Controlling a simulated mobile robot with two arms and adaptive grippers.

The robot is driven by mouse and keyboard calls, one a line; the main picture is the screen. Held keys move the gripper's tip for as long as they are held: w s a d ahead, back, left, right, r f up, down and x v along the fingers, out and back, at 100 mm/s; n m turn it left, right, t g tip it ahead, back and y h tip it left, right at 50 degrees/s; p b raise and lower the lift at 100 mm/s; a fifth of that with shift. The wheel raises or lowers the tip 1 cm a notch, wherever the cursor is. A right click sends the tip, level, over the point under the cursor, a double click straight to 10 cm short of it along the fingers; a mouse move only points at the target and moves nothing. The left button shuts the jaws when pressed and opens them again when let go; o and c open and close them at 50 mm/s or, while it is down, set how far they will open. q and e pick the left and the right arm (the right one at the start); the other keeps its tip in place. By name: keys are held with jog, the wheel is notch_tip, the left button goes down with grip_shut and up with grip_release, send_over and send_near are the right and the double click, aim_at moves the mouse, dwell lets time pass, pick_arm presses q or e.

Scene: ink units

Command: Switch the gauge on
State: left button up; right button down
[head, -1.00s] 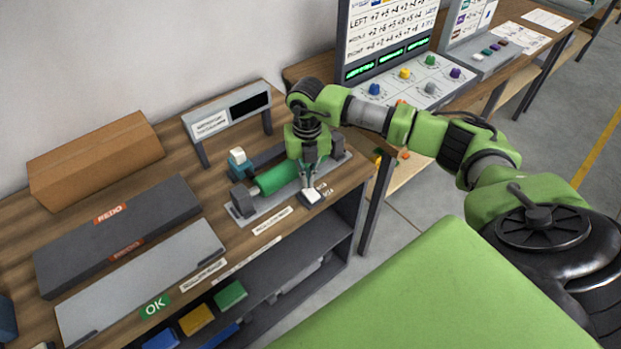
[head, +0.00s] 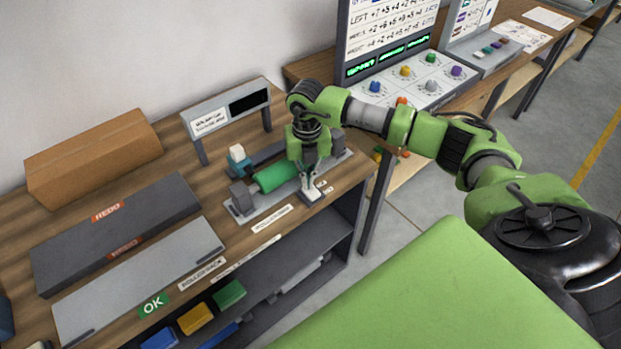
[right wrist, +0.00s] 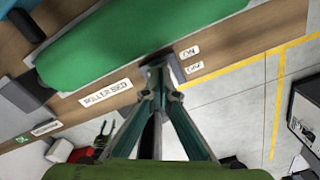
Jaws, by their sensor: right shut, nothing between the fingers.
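The gauge has a grey bed (head: 262,208) with a green roller (head: 277,177) on it, and a raised display (head: 249,102) behind that is dark. A small switch (head: 309,198) sits at the bed's front right corner. ON and OFF labels (right wrist: 191,60) lie beside it in the right wrist view. My right gripper (head: 312,192) is shut and empty, pointing down with its fingertips at the switch. The fingertips (right wrist: 161,72) cover most of the switch in the right wrist view, so its tilt cannot be told. My left gripper is not in view.
A cardboard box (head: 90,160), a dark REDO tray (head: 118,235) and a grey OK tray (head: 140,280) lie to the left. A panel with coloured knobs (head: 405,71) stands at the back right. A shelf with coloured blocks is below the bench top.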

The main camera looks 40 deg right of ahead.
jog(key=shift+s+f+b, duration=0.1)
jog(key=shift+f+b, duration=0.25)
jog(key=shift+f, duration=0.2)
jog(key=shift+r, duration=0.1)
jog(key=shift+r+p, duration=0.7)
jog(key=shift+r, duration=0.1)
jog(key=shift+r+p, duration=1.65)
jog(key=shift+r, duration=1.05)
jog(key=shift+f, duration=0.1)
